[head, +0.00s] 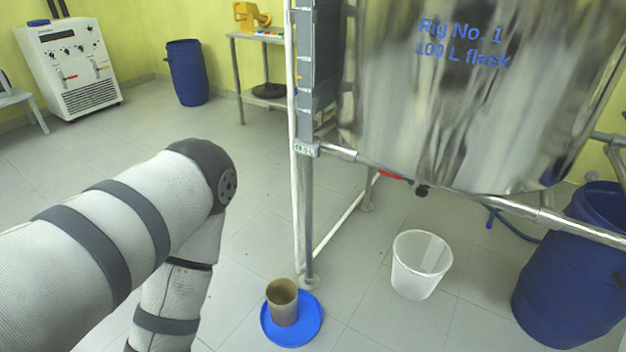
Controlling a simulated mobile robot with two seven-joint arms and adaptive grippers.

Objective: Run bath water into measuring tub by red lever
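The large shiny steel bath (470,95), marked "Rig No. 1 100 L flask", hangs in a pipe frame at the right. A red lever (393,177) shows at its underside, next to a small dark outlet (422,191). A white, translucent tub (421,266), probably the measuring tub, stands upright on the floor below and slightly in front of the outlet. I see no water running and no clear water level in it. My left arm comes in from the left and bends down; its gripper is out of the picture. My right arm and gripper are not in view.
A brown beaker (282,303) stands on a blue round lid (309,330) by the frame's foot. A blue drum (572,285) with a hose stands at right. A white control unit (70,68), another blue drum (187,73) and a table (236,37) are behind. Mid-floor is clear.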

